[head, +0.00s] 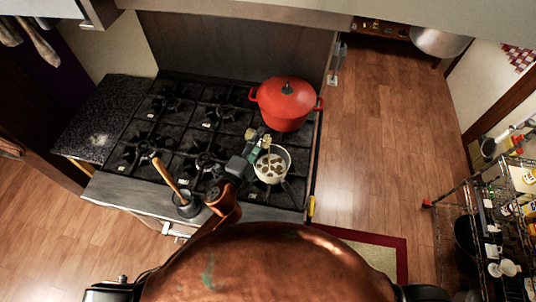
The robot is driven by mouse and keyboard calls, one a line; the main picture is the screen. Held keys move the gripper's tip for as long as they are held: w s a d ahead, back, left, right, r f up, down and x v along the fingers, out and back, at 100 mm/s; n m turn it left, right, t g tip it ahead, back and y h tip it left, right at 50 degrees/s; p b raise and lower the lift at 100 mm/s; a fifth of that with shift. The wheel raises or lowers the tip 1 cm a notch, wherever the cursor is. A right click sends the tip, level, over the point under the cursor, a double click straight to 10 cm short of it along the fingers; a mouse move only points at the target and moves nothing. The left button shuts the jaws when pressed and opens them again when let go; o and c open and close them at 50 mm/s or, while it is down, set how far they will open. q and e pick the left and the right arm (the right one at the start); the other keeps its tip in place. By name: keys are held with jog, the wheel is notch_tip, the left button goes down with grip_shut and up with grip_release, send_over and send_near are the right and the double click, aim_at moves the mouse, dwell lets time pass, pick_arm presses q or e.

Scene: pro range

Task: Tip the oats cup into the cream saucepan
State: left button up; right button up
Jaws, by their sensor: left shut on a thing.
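The cream saucepan (287,163) sits on the front right of the stove, its dark handle toward the lower right. Several pale lumps show inside it. My left gripper (257,143) is just left of and behind the saucepan, at its rim. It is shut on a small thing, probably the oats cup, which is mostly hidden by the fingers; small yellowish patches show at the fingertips. I cannot tell the cup's tilt or whether it touches the saucepan. My right gripper is not in view.
A red lidded pot (286,104) stands just behind the saucepan. The left burners (150,130) are clear. A wire shelf (490,215) stands at the right, beyond open floor.

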pick_arm(q)
jog(key=shift+d+r+m, duration=0.1)
jog(key=shift+r+m, duration=0.05)
jog(key=shift+m, duration=0.25)
jog(key=shift+s+d+r+m+p, duration=0.15)
jog(key=shift+d+r+m+p, duration=0.05)
jog(key=shift+m+p, duration=0.55)
dwell(0.7)
jog(key=shift+s+d+r+m+p, duration=0.15)
jog(key=shift+m+p, duration=0.1)
jog(key=shift+m, duration=0.3)
jog(key=shift+d+r+m+p, duration=0.1)
jog(key=shift+d+m+p, duration=0.1)
jog(key=shift+m, duration=0.3)
dwell(0.7)
